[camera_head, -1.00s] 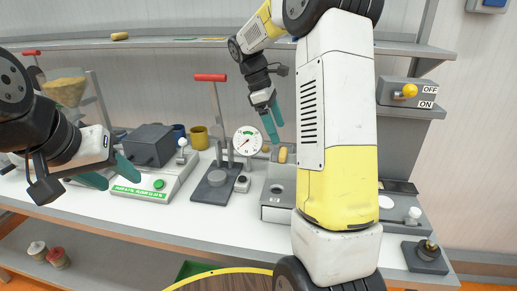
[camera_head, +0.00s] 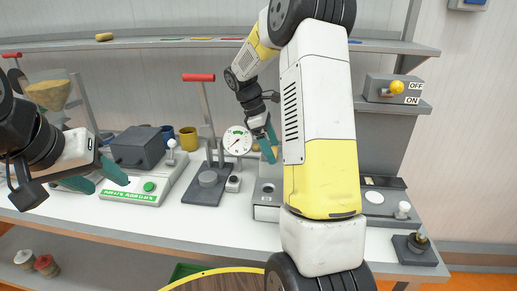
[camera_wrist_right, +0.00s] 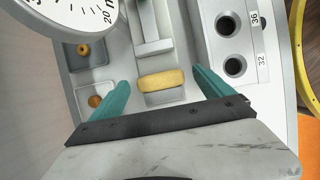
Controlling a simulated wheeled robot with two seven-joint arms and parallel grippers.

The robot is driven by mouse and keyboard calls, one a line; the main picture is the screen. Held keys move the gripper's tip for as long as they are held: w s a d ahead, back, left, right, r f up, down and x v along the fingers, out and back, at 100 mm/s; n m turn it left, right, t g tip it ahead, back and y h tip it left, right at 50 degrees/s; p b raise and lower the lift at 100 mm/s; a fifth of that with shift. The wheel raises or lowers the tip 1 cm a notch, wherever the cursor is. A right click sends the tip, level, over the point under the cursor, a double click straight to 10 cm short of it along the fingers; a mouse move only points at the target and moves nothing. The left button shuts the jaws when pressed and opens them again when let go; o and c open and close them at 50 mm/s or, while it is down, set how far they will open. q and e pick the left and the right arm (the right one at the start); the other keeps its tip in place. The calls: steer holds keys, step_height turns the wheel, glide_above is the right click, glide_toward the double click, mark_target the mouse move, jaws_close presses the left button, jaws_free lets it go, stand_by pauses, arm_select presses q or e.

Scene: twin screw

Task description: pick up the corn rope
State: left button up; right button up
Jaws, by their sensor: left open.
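A short yellow piece, which looks like the corn rope (camera_wrist_right: 161,80), lies across a narrow grey holder in the right wrist view. My right gripper (camera_wrist_right: 161,77) is open, with one teal finger on each side of it and a gap at both ends. In the head view my right gripper (camera_head: 267,149) points down at the grey device, and its fingers largely hide the piece. My left gripper (camera_head: 108,180) is open and empty at the left, in front of the dark grey box machine. A similar yellow piece (camera_head: 104,37) lies on the upper shelf.
A round dial gauge (camera_head: 237,141) stands close beside my right gripper. A red-handled lever press (camera_head: 200,78) is left of it. A grey block with round holes (camera_wrist_right: 230,45) is at the right in the wrist view. An ON/OFF switch box (camera_head: 394,89) is at the right.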

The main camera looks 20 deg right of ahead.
steer(key=c, duration=1)
steer(key=shift+o, duration=0.2)
steer(key=shift+r, duration=0.1)
